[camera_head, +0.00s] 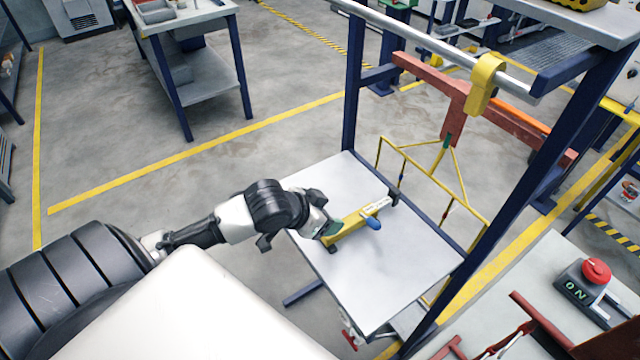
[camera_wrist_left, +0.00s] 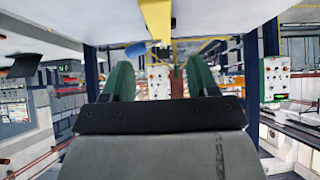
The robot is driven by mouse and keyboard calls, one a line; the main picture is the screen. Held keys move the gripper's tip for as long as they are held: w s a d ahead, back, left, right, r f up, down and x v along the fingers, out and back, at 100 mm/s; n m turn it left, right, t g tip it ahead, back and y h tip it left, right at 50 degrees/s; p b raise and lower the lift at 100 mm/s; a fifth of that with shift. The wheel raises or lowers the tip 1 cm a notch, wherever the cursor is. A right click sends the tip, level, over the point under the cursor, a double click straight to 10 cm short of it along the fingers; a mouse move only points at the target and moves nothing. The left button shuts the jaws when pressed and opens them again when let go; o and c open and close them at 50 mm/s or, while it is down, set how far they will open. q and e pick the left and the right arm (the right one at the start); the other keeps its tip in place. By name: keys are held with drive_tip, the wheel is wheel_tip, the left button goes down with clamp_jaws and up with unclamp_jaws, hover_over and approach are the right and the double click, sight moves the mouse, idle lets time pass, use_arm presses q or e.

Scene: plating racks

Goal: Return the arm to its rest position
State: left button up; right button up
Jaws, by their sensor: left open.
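My left arm (camera_head: 236,216) reaches in from the left over the near edge of a white-topped table. My left gripper (camera_head: 328,230) is beside the near end of a yellow tool (camera_head: 350,234) with a blue part, which lies on the tabletop. In the left wrist view, the green fingers of the left gripper (camera_wrist_left: 160,74) stand apart with no object between them. The yellow tool (camera_wrist_left: 157,22) shows above and beyond the fingers there. Whether a finger touches it is unclear. My right gripper is not in view.
The white table (camera_head: 405,275) stands within a blue frame with a metal rail (camera_head: 430,45). A yellow hook (camera_head: 485,82) on the rail carries a red beam and a yellow wire rack (camera_head: 425,178). A red button box (camera_head: 596,270) is at right. Open floor (camera_head: 130,120) lies at left.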

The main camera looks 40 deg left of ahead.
use_arm(q)
drive_tip(key=shift+v, duration=0.95)
drive_tip(key=s+d+f+n+g+y, duration=0.1)
drive_tip(key=s+d+f+g, duration=0.25)
drive_tip(key=s, duration=0.45)
drive_tip(key=s+d+f+n+g+y, duration=0.1)
drive_tip(key=s+d+f+g+y, duration=0.2)
drive_tip(key=s, duration=0.6)
wheel_tip(320, 180, down, 25)
drive_tip(key=h, duration=0.1)
drive_tip(key=s+a+f+g+b, duration=0.1)
drive_tip(key=s+a+f, duration=0.1)
drive_tip(key=s+f, duration=1.3)
wheel_tip(320, 180, down, 3)
drive_tip(key=shift+s+r+m+b, duration=0.1)
drive_tip(key=shift+s+m+b, duration=0.2)
drive_tip(key=shift+s+b, duration=0.05)
